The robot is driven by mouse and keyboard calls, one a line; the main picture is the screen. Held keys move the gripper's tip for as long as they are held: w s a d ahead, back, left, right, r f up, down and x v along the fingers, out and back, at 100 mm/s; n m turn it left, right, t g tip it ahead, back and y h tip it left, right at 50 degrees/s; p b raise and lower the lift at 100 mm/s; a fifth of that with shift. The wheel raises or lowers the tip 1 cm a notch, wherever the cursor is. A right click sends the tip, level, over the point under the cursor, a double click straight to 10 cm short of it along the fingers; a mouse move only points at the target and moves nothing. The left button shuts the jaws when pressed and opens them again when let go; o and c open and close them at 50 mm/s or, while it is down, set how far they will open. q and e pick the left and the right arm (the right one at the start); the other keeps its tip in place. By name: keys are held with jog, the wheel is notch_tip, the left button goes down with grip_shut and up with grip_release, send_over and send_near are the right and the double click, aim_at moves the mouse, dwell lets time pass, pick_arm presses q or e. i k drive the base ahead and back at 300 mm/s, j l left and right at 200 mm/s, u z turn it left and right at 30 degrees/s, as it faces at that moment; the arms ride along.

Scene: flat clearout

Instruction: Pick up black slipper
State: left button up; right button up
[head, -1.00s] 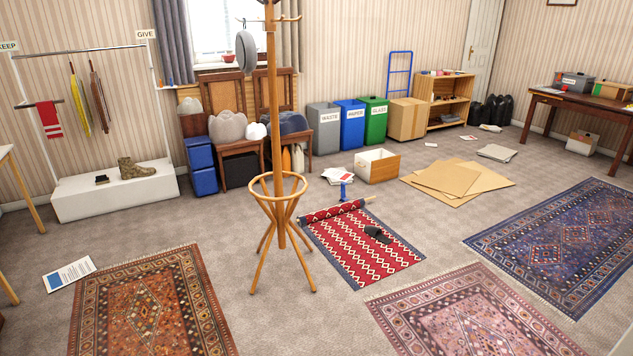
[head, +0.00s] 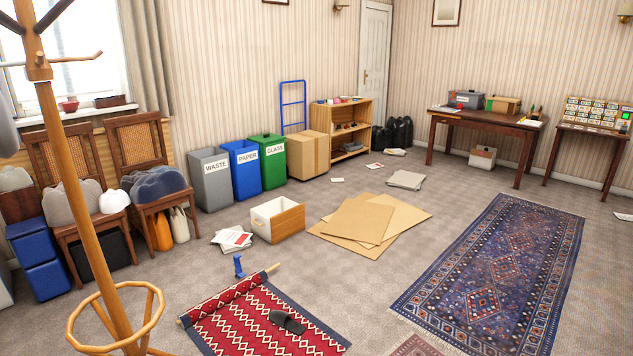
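The black slipper (head: 287,321) lies on the red patterned rug (head: 235,333), which is partly rolled at its far edge, in the lower middle of the head view. The slipper is dark and low, and nothing covers it. Neither of my grippers shows in the head view.
A wooden coat stand (head: 84,215) rises at the left, close to the red rug. A small blue object (head: 239,267) stands behind the roll. An open box (head: 277,220) and flat cardboard (head: 368,224) lie beyond.

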aim_at(280, 318)
jog(key=i+z, duration=0.15)
jog(key=i, duration=0.7)
jog(key=i+z, duration=0.2)
jog(key=i, duration=0.65)
jog(key=i+u, duration=0.35)
jog(key=i, duration=0.15)
jog(key=i+l+u, duration=0.15)
jog(key=i+u, duration=0.2)
jog(key=i, duration=0.15)
